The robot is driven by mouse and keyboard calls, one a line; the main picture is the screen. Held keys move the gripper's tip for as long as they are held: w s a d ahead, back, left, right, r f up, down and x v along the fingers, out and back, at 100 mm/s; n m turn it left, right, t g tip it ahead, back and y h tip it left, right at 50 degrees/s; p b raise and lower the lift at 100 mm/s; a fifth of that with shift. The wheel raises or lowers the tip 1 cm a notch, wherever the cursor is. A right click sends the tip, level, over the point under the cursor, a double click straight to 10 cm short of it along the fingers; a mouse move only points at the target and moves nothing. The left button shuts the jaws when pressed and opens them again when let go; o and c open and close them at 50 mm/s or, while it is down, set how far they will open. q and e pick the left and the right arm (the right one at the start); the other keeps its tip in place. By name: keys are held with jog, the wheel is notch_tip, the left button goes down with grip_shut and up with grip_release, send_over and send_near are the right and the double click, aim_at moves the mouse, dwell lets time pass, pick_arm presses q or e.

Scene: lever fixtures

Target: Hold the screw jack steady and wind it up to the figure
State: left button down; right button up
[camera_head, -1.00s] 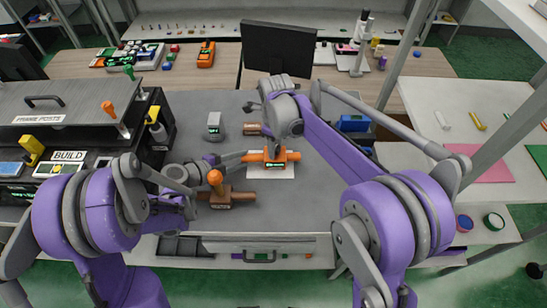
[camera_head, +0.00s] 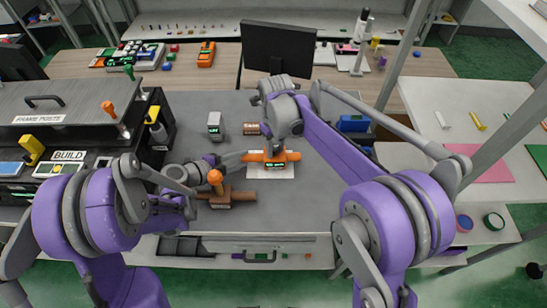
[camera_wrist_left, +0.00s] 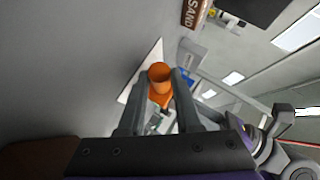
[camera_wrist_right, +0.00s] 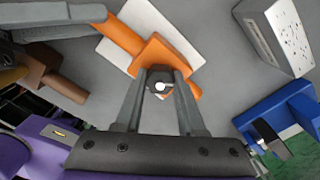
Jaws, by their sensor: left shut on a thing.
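The orange screw jack (camera_head: 281,157) stands on a white sheet (camera_head: 285,174) on the grey bench, with a small lit display whose figure is too small to read. My left gripper (camera_wrist_left: 160,92) is shut on the jack's orange side bar (camera_wrist_left: 160,77), which also shows at the jack's left in the right wrist view (camera_wrist_right: 117,35). My right gripper (camera_wrist_right: 163,78) is over the jack, its fingers on either side of a dark round top with a white centre (camera_wrist_right: 160,86). Whether they touch it is unclear.
A brown fixture with an orange ball knob (camera_head: 215,177) stands left of the jack, close to my left arm. Behind are a grey block (camera_head: 214,126) and a brown cylinder (camera_head: 251,128). The bench front is clear.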

jog(key=shift+w+a+r, duration=0.1)
jog(key=shift+a+r, duration=0.1)
jog(key=shift+a, duration=0.05)
jog(key=shift+d+r, duration=0.15)
jog(key=shift+r, duration=1.85)
jog(key=n, duration=1.1)
jog(key=shift+d+n, duration=0.1)
jog(key=shift+n, duration=0.3)
jog(key=shift+f, duration=2.5)
